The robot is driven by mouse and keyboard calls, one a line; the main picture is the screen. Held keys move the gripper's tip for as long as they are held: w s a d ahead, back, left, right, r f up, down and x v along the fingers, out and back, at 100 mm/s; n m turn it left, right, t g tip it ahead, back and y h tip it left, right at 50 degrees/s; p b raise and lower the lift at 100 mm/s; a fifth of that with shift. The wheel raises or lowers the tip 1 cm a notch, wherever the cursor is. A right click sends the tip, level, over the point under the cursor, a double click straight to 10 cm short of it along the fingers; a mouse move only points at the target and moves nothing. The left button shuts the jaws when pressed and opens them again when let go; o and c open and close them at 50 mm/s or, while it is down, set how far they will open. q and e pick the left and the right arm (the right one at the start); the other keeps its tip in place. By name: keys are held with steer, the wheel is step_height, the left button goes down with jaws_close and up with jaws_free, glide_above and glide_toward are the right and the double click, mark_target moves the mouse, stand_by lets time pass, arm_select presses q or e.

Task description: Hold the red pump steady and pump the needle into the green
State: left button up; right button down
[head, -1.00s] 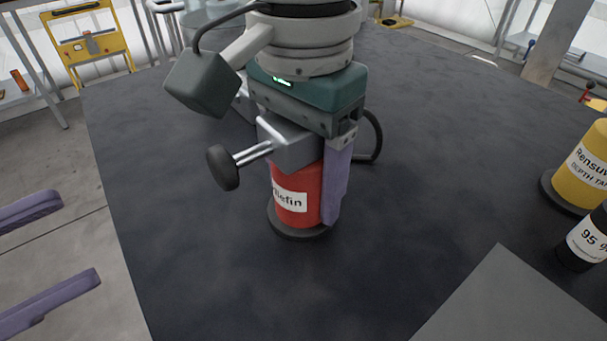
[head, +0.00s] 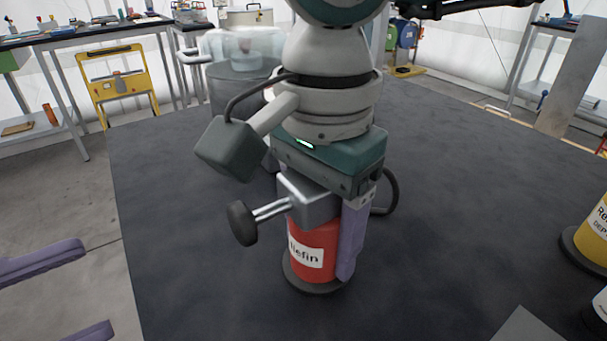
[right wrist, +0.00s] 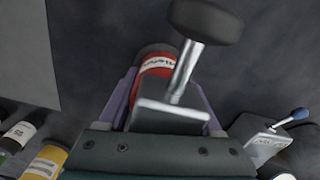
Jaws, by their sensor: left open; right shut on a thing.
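The red pump (head: 314,245) stands upright on a dark round base on the dark table, in the middle of the head view. It has a white label, a grey metal head and a black knob (head: 242,223) on a rod sticking out to the left. My right gripper (head: 335,250) comes from above and is shut on the pump; one purple finger lies along its right side. The pump also shows between both fingers in the right wrist view (right wrist: 157,65). My left gripper (head: 98,287) is open and empty at the lower left, beyond the table edge. No needle or green zone is visible.
Behind my right arm stands a grey vessel with a clear dome (head: 240,60). A yellow labelled can (head: 592,235) is at the right edge. A grey box with a blue-tipped lever (right wrist: 262,140) shows in the right wrist view. The table between pump and can is clear.

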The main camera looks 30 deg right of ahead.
stand_by(0.4)
arm_select(q)
steer(key=shift+c, duration=0.6)
steer(key=shift+a+r+m, duration=0.25)
steer(key=shift+a+m, duration=0.05)
steer(key=shift+m, duration=0.3)
steer(key=shift+c, duration=0.8)
steer(key=a+m+y, duration=0.1)
steer(key=m, duration=0.1)
steer(key=a+r+m, duration=0.1)
steer(key=m, duration=0.1)
steer(key=a+r+m+y, duration=0.1)
steer(key=m, duration=0.2)
steer(key=shift+w+a+r+y, duration=0.1)
steer(key=shift+a+r+y, duration=0.1)
steer(key=shift+r+y, duration=0.1)
steer(key=c, duration=0.4)
steer(key=shift+a+r+m+y, duration=0.2)
steer(key=shift+a+m+y, duration=0.05)
steer(key=shift+m, duration=0.35)
steer(key=shift+a+r+m+y, duration=0.15)
steer(key=shift+a+m+y, duration=0.1)
steer(key=shift+m, duration=0.35)
jaws_close()
